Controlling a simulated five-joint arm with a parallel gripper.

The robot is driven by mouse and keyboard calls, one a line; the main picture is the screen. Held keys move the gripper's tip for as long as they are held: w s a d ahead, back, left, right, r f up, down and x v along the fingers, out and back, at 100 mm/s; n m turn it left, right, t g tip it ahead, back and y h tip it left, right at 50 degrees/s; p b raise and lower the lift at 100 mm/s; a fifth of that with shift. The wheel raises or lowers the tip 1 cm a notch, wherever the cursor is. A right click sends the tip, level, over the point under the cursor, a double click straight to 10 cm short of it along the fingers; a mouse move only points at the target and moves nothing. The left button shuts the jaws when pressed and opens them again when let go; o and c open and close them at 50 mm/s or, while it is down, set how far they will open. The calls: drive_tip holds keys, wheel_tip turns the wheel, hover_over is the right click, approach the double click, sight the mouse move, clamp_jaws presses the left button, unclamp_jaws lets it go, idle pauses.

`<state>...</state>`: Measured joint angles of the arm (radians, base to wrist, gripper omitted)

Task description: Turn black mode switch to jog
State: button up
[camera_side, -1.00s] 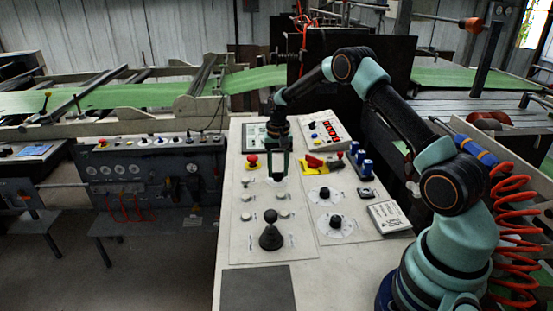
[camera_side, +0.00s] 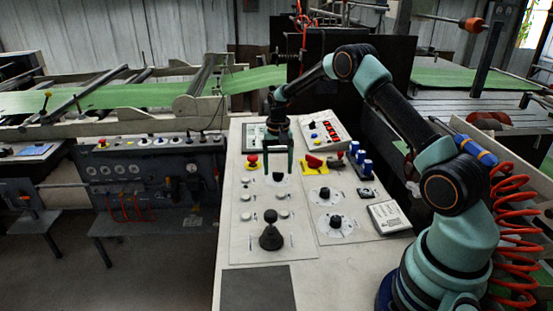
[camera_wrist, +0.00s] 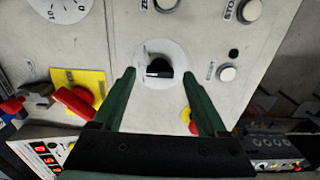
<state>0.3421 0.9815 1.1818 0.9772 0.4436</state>
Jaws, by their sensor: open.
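The black mode switch (camera_wrist: 158,68) sits on a round white plate (camera_wrist: 147,82) on the pale panel in the wrist view. In the side view it is a small dark knob (camera_side: 278,177) below my gripper. My gripper (camera_side: 277,168) points down over it, open and empty. In the wrist view my gripper (camera_wrist: 159,75) has one green finger on each side of the switch, with clear gaps. The fingers look apart from it, but their height above the panel is hard to judge. The lettering around the switch is too small to read.
A red stop button (camera_side: 252,162) on yellow is close left of my gripper. A red lever (camera_side: 313,162) on a yellow plate is to the right. Dial knobs (camera_side: 324,194), white buttons (camera_side: 283,214) and a black joystick (camera_side: 270,236) stand on the panel nearer the camera.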

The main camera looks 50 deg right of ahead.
wheel_tip(320, 180, up, 11)
idle(0.4)
drive_tip(key=shift+r, duration=0.2)
drive_tip(key=s+a+r+n+t, duration=0.3)
drive_tip(key=s+a+r+n, duration=0.2)
drive_tip(key=s+a+r, duration=0.55)
drive_tip(key=s+a+n+t, duration=0.2)
drive_tip(key=s+a+n, duration=0.2)
drive_tip(key=s+a, duration=0.3)
drive_tip(key=s, duration=0.4)
drive_tip(key=shift+a+r+t, duration=0.15)
drive_tip(key=shift+r+t, duration=0.15)
